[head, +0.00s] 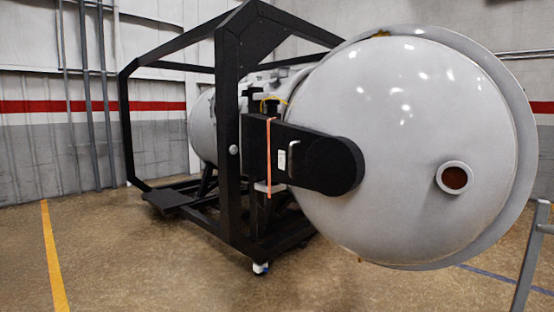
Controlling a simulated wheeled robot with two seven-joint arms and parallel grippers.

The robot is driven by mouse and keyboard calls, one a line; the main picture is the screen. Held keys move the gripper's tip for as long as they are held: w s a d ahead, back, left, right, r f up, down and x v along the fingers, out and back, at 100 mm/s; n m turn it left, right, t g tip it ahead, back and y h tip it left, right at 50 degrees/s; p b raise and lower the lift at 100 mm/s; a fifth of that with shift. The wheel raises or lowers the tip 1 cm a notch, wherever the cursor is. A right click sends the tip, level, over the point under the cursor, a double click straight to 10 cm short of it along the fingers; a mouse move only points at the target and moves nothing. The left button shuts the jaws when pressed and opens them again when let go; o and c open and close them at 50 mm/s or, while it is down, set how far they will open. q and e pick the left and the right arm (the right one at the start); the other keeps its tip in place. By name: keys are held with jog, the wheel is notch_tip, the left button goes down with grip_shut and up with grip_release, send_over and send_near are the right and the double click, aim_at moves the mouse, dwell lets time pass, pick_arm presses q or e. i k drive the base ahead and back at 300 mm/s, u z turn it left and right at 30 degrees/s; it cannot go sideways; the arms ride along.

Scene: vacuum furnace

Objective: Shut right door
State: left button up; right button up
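The furnace's round door (400,120) is a large pale grey dome with a wide rim, at the right of the head view. It stands swung out from the grey cylindrical vessel (202,130) behind it, so it looks open. A black hinge arm (315,160) with a small silver handle (292,157) joins the dome to the black frame side. A round port (455,178) with a reddish-brown centre sits low on the dome's right. The vessel mouth is hidden behind the door and frame. Neither of my grippers is in view.
A black frame (229,130) on a low base surrounds the vessel. A grey metal post with a rail (529,255) stands at the lower right, near the door rim. Brown floor (150,260) is clear in front, with a yellow line (53,260) at left.

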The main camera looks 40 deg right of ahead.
aim_at(365, 147)
jog(key=z, duration=1.4)
jog(key=i, duration=1)
